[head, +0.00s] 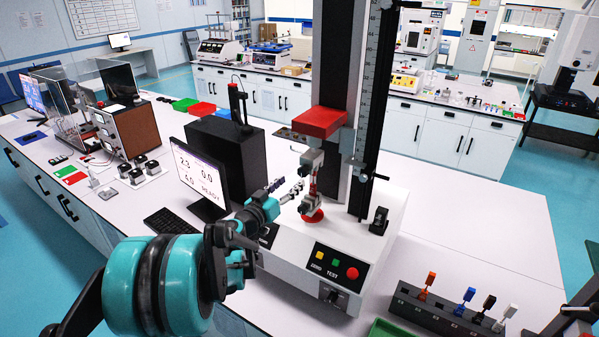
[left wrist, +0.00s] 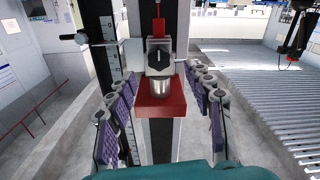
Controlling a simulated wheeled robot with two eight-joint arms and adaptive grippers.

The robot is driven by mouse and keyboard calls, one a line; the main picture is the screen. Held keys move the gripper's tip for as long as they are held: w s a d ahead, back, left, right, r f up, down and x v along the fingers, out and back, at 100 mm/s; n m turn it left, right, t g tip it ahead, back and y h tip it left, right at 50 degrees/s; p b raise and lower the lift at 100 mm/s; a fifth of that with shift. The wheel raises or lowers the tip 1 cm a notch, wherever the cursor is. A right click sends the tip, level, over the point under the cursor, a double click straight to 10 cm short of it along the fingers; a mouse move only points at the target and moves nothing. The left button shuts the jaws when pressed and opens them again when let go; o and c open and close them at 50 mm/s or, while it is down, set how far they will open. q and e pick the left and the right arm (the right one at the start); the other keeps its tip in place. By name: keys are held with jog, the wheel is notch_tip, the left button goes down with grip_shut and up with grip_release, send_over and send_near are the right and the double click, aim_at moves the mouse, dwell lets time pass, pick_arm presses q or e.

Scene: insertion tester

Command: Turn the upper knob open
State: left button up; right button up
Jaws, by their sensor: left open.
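The tester's upper clamp (head: 312,160) hangs under a red crosshead (head: 319,122). In the left wrist view, which looks upside down, the black upper knob (left wrist: 158,61) is on the front of the grey clamp, with the red crosshead (left wrist: 160,112) below it in the picture. My left gripper (head: 287,191) is open, just left of the clamps. In the left wrist view its purple-padded fingers (left wrist: 160,113) stand either side of the clamp and crosshead, with clear gaps. I see no contact with the knob. My right gripper is not recognisable in either view.
A red specimen (head: 313,185) sits between the upper and lower clamps. The tester base (head: 330,262) has several buttons. A monitor (head: 199,178) stands left of it. A rack (head: 448,318) with coloured pieces lies at front right. Bench space right of the tester is clear.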

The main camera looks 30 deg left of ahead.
aim_at(301, 173)
pick_arm(q)
jog(key=w, duration=0.6)
jog(key=shift+w+d, duration=0.15)
jog(key=shift+d, duration=0.05)
jog(key=c, duration=1.2)
